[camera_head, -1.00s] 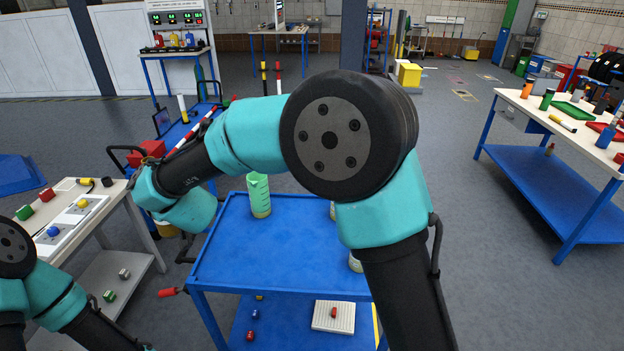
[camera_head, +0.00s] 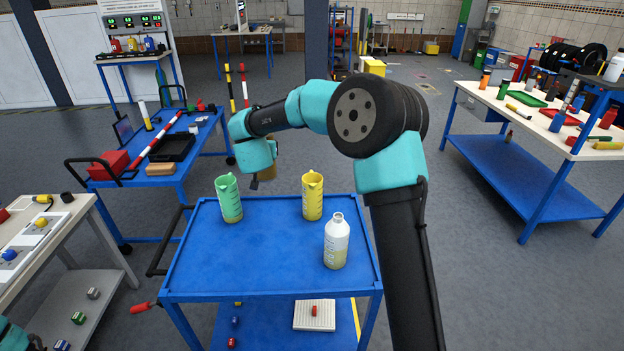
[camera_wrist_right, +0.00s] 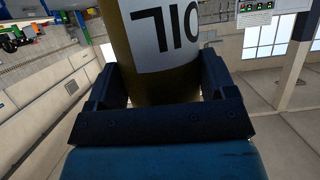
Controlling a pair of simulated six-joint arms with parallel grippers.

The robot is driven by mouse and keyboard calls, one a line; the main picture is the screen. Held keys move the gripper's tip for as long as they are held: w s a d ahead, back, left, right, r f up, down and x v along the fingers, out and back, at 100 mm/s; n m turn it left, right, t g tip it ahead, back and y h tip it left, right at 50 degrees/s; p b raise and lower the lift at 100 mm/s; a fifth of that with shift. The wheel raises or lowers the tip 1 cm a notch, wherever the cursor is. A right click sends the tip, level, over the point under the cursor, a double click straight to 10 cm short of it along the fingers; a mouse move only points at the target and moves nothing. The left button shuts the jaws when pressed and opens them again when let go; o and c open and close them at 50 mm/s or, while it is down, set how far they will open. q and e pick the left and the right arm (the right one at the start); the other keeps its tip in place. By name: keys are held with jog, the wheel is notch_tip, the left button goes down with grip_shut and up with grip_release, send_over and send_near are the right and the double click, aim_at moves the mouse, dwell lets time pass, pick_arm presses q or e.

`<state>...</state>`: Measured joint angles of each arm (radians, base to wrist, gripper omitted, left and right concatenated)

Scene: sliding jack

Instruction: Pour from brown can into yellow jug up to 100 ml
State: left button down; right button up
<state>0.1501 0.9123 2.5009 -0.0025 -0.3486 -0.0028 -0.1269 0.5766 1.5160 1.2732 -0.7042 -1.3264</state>
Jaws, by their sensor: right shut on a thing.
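The yellow jug (camera_head: 312,196) stands upright on the blue cart top (camera_head: 230,275), near its back edge. My right gripper (camera_wrist_right: 158,80) is shut on the brown can (camera_wrist_right: 160,70), whose white label with dark letters shows upside down in the right wrist view. In the head view the can (camera_head: 268,173) is partly hidden behind my right wrist, behind the cart's far edge and left of the yellow jug. The can's mouth and the liquid level in the jug cannot be made out. My left gripper is out of view.
A green jug (camera_head: 229,198) stands left of the yellow jug. A white bottle (camera_head: 336,242) stands in front of the yellow jug, to the right. The cart's front left is clear. Another blue cart (camera_head: 190,178) with a black tray (camera_head: 172,148) is behind at left.

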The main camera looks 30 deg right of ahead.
jog(key=s+d+m+g+h, duration=0.1)
jog(key=d+m+h, duration=0.1)
jog(key=d, duration=0.7)
jog(key=shift+d+f+g, duration=0.25)
jog(key=shift+d+g, duration=0.05)
jog(key=shift+s+f+m, duration=0.1)
jog(key=shift+s+m, duration=0.05)
jog(key=shift+m, duration=0.15)
jog(key=shift+d+f+m+t+y, duration=0.1)
jog(key=shift+f+m+t+y, duration=0.35)
jog(key=shift+f, duration=0.75)
jog(key=shift+f+m+t+y, duration=0.1)
jog(key=shift+f+m+t, duration=0.15)
jog(key=shift+f+m, duration=0.7)
jog(key=shift+f, duration=0.3)
